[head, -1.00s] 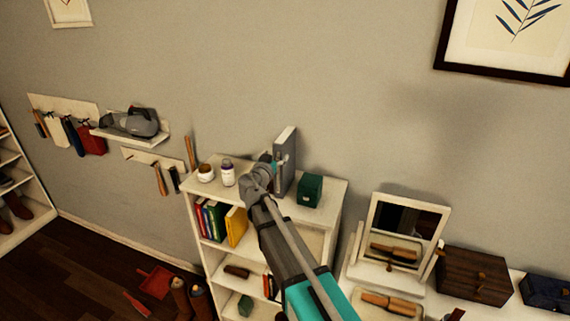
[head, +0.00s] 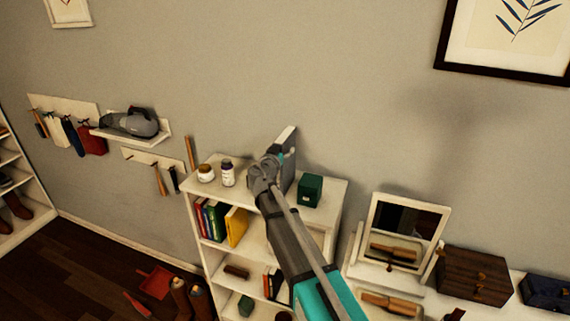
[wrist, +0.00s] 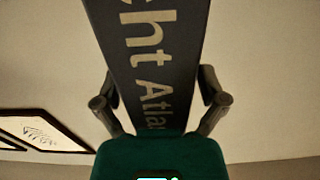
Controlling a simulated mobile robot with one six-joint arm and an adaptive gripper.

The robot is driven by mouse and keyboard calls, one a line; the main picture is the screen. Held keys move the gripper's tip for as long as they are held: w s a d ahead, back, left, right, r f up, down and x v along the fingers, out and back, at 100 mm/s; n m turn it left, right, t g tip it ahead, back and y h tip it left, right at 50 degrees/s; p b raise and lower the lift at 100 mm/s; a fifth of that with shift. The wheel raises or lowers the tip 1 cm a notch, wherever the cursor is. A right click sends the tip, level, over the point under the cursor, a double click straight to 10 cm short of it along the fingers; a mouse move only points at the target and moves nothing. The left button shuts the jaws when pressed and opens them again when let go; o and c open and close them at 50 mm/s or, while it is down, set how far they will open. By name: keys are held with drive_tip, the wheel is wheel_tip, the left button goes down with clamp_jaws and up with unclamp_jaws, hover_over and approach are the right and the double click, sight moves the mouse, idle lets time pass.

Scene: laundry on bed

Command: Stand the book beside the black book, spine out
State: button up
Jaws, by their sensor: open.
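A dark grey book (head: 290,146) stands upright on top of the white bookcase, partly hidden behind my gripper (head: 264,168). In the wrist view its broad dark spine (wrist: 150,60) faces my camera, with pale letters that read in part "ht Atla". My open fingers (wrist: 160,105) flank the spine, one at each side, with little space between; whether they touch is unclear. No second black book can be made out beside it; I cannot tell whether this is the black book or the other one.
A green box (head: 311,190) stands right of the book on the bookcase (head: 325,212). A jar (head: 206,173) and a bottle (head: 227,173) stand to the left. Coloured books (head: 222,222) fill part of the shelf below. A mirror (head: 402,232) stands at right.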

sight(282, 138)
drive_tip(key=shift+c, duration=0.2)
clamp_jaws()
drive_tip(key=shift+r, duration=0.2)
idle(0.4)
wheel_tip(282, 138, up, 3)
drive_tip(key=p, duration=0.3)
drive_tip(key=s+d+r+p, duration=0.3)
drive_tip(key=s+r+p, duration=0.6)
drive_tip(key=s, duration=0.4)
drive_tip(key=shift+s+r+p, duration=0.35)
drive_tip(key=shift+p, duration=0.2)
drive_tip(key=shift+f, duration=0.1)
